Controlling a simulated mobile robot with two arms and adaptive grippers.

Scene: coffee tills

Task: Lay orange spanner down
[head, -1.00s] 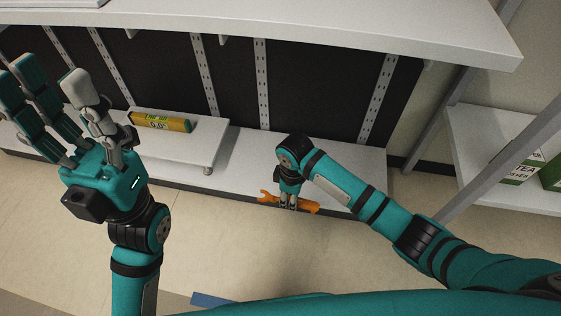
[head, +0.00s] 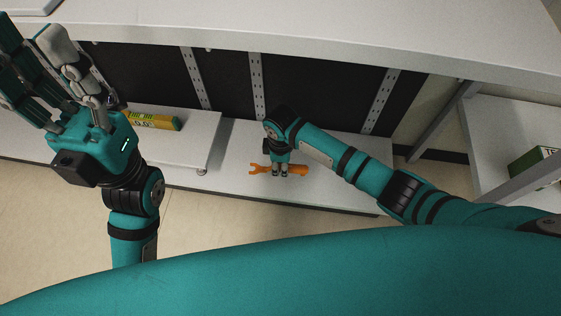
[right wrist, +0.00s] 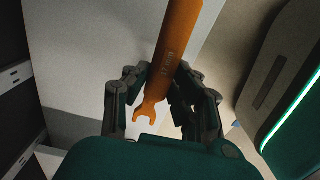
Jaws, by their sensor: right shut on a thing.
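The orange spanner (head: 294,170) is in my right gripper (head: 279,172), above or at the lower white shelf (head: 330,190); I cannot tell whether it touches the shelf. In the right wrist view the orange spanner (right wrist: 174,50) runs between the fingers of my right gripper (right wrist: 162,90), its open-jaw end pointing down in the picture. My left gripper (head: 50,65) is raised at the left, its fingers spread and empty.
An upper white shelf (head: 330,45) overhangs the back. A green box (head: 528,160) stands on a side shelf at the right. The shelf around the spanner is clear.

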